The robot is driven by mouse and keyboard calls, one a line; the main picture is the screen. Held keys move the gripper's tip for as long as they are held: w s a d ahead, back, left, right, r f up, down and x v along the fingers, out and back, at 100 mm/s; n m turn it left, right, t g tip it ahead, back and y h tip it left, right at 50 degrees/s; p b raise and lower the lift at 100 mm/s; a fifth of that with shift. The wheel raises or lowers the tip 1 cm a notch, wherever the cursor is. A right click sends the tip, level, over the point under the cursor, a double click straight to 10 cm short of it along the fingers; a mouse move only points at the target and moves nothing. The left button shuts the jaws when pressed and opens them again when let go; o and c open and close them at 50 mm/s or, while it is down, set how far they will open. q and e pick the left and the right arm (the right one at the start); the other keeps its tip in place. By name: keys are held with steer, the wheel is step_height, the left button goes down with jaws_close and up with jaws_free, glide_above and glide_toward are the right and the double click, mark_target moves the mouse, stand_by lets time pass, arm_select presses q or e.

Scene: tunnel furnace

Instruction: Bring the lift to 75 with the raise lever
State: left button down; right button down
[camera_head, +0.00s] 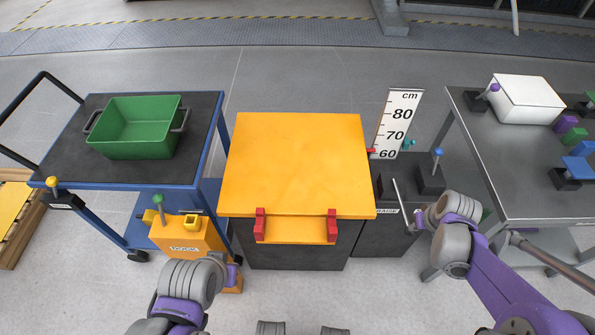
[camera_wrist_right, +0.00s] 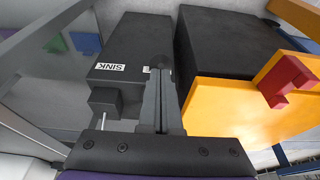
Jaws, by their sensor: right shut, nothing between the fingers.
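The lift has a yellow top (camera_head: 297,160) with red brackets. Its red pointer (camera_head: 371,150) is near the 60 mark of the cm scale (camera_head: 396,125), well below 75. The RAISE label (camera_head: 387,211) is on the dark console right of the lift. My right gripper (camera_head: 397,188) is over the console, shut and empty. In the right wrist view its fingers (camera_wrist_right: 160,80) partly cover one label, beside the SINK label (camera_wrist_right: 107,67). I cannot clearly make out the raise lever or any contact with it. My left arm is at the lower left; its fingers cannot be made out.
A blue-knobbed lever (camera_head: 437,153) stands on the console's right. A grey table (camera_head: 500,160) with blocks is at the right. A blue cart (camera_head: 75,165) with a green bin (camera_head: 140,140) and an orange LOCK box (camera_head: 185,238) are at the left.

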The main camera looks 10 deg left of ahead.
mark_target(412, 234)
stand_by(0.3)
steer(key=shift+s+f+b, duration=0.2)
steer(key=shift+f+b, duration=1.1)
steer(key=shift+f, duration=0.55)
steer(key=shift+r, duration=0.1)
steer(key=r+p, duration=0.2)
steer(key=r, duration=0.1)
steer(key=w+r+p, duration=0.1)
steer(key=r+p, duration=0.1)
steer(key=r, duration=0.1)
steer(key=r+p, duration=0.3)
steer(key=shift+w+r, duration=0.2)
steer(key=shift+w, duration=0.2)
steer(key=w+r+p, duration=0.4)
steer(key=r, duration=0.2)
steer(key=shift+w+a+r, duration=0.15)
steer(key=shift+a+r, duration=0.05)
steer(key=shift+r, duration=0.1)
steer(key=shift+f, duration=0.15)
steer(key=shift+f, duration=0.3)
